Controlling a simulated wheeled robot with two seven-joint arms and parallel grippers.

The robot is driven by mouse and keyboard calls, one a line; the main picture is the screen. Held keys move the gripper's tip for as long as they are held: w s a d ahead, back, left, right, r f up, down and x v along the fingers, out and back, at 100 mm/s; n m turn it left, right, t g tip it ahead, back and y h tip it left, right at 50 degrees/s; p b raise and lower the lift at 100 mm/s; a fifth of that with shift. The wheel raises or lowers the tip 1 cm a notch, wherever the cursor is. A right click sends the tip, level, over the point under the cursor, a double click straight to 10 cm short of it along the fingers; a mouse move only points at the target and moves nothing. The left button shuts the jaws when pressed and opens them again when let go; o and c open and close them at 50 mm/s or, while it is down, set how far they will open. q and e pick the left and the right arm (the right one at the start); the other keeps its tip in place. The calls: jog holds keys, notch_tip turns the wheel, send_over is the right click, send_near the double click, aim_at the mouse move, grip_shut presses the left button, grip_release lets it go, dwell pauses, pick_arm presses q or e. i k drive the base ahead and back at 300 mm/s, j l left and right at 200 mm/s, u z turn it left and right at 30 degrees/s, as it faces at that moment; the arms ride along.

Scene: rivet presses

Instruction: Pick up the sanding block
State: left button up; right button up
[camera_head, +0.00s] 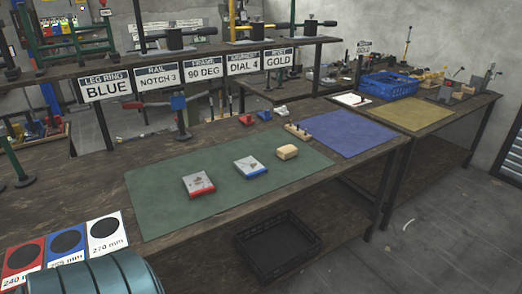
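A tan block (288,152) with rounded edges, which looks like the sanding block, lies at the right part of a green mat (160,205) on the workbench. To its left on the mat lie a grey-topped box with a blue base (250,166) and another with a red base (198,185). The tan block stands apart from both boxes, and nothing covers it. Neither of my grippers is in view.
A blue mat (350,135) lies right of the green mat. A small wooden piece with pegs (297,132) stands behind the block. A labelled shelf (210,67) runs behind the bench. Size cards (105,236) lie front left. A black crate (277,240) sits below.

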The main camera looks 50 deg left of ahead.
aim_at(288, 152)
jog(key=u, duration=1.35)
